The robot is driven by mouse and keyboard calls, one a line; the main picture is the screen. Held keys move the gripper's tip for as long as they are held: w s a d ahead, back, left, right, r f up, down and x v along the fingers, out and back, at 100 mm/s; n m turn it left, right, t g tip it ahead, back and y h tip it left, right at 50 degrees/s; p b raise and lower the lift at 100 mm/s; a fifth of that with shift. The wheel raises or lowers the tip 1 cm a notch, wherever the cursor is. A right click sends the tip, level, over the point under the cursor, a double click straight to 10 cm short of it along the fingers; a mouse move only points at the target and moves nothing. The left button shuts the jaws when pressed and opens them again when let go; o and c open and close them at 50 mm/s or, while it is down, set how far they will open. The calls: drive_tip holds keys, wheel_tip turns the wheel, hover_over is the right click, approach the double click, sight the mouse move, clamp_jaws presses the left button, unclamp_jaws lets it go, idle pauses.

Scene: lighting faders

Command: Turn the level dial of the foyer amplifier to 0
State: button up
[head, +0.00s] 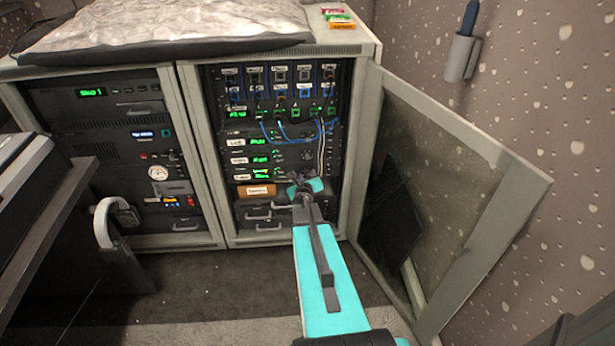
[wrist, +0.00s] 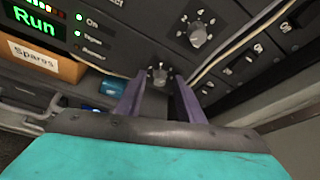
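The rack's stacked amplifiers show green displays in the head view; the lowest (head: 262,174) is just above a tan box, and its small label is too blurred to read. In the wrist view its display (wrist: 36,21) reads "Run", beside small green lights. A small grey dial (wrist: 158,75) is at the right of this unit, and its setting cannot be read. My gripper (wrist: 162,77) is open with its purple fingers on either side of this dial; contact cannot be told. In the head view my gripper (head: 302,188) reaches the rack's lower right, hiding the dial.
A second dial (wrist: 197,38) with a numbered scale is just above. Pale cables (wrist: 240,38) hang close on the right. The tan "Spares" box (wrist: 40,57) is below left. Blue patch cables (head: 285,132) hang higher up. The open glass door (head: 440,190) stands right of my arm.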

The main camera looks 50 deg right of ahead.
clamp_jaws()
drive_tip(key=shift+d, duration=0.15)
